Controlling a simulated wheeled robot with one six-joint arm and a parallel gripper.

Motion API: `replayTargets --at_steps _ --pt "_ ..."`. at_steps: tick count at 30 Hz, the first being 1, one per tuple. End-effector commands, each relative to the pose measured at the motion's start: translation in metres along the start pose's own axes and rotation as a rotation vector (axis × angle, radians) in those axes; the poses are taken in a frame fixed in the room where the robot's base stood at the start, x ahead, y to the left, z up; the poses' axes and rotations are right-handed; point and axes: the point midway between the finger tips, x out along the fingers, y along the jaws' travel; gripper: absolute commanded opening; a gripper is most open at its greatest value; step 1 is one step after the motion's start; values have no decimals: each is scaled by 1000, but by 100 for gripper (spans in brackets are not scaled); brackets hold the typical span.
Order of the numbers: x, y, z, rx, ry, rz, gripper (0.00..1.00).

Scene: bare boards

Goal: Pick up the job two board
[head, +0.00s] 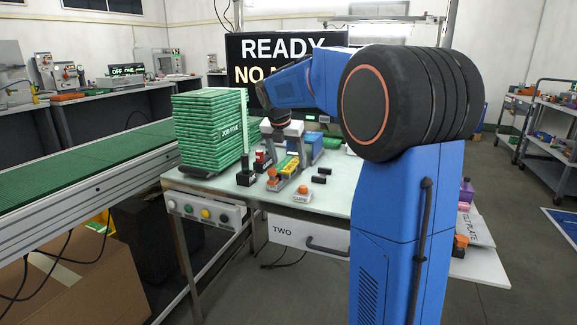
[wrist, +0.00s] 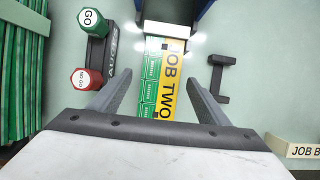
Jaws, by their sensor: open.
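The job two board (wrist: 150,88) lies in the wrist view as a strip of green panels with a yellow edge reading "JOB TWO". In the head view a small yellow and green piece (head: 284,165) on the bench looks like the same board. My gripper (wrist: 159,78) is open, its two grey fingers spread to the left and right of the board with clear gaps. Nothing is held. The board's far end meets a dark and blue fixture at the top of the wrist view. In the head view my arm hides part of the bench around the gripper.
A tall green board stack (head: 212,130) is further left. A black bracket (wrist: 220,76) lies right of the right finger. A labelled bin (wrist: 302,150) sits at lower right.

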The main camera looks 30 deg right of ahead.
Motion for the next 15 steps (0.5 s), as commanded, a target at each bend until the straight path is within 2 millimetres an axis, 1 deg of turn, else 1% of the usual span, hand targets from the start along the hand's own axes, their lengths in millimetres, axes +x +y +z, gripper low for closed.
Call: replayTargets --at_steps 7,8,9,11,12,13,14,15 --pt "0 0 0 0 0 0 70" --pt "0 0 0 0 0 0 68" --pt "0 0 0 0 0 0 58" --pt "0 0 0 0 0 0 44" --pt "0 0 0 0 0 0 34" --pt "0 0 0 0 0 0 27" --pt "0 0 0 0 0 0 25" --pt "0 0 0 0 0 0 25"
